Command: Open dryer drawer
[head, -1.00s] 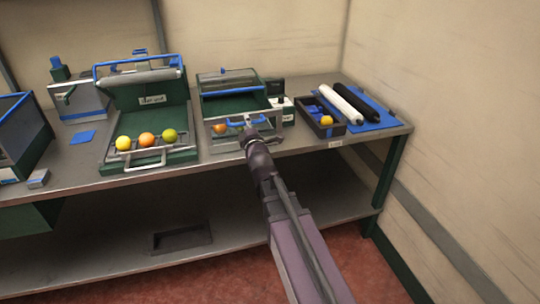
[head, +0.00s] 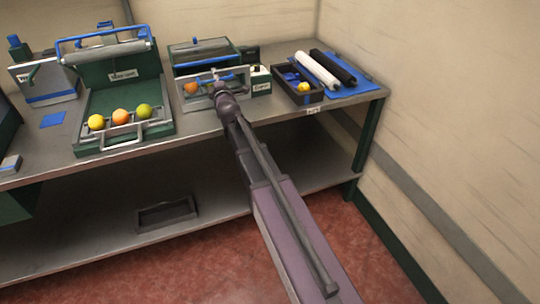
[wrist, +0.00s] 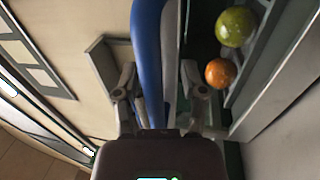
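The dryer (head: 205,50) stands on the bench, green with a blue rail on top. Its grey-framed drawer front (head: 239,75) has a blue handle bar, with an orange fruit (head: 190,88) just behind it. My gripper (head: 217,86) is at the drawer front. In the wrist view the blue handle (wrist: 149,60) runs between the two fingers of my gripper (wrist: 158,75). The fingers stand apart, with a gap between the bar and the right finger. A green fruit (wrist: 236,26) and an orange fruit (wrist: 221,73) show to the right of the handle.
Left of the dryer is a green unit (head: 120,75) with a tray of yellow, orange and green fruits. To the right are a dark box (head: 307,99) and white and black rollers on a blue mat (head: 363,87). A wall bounds the right side.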

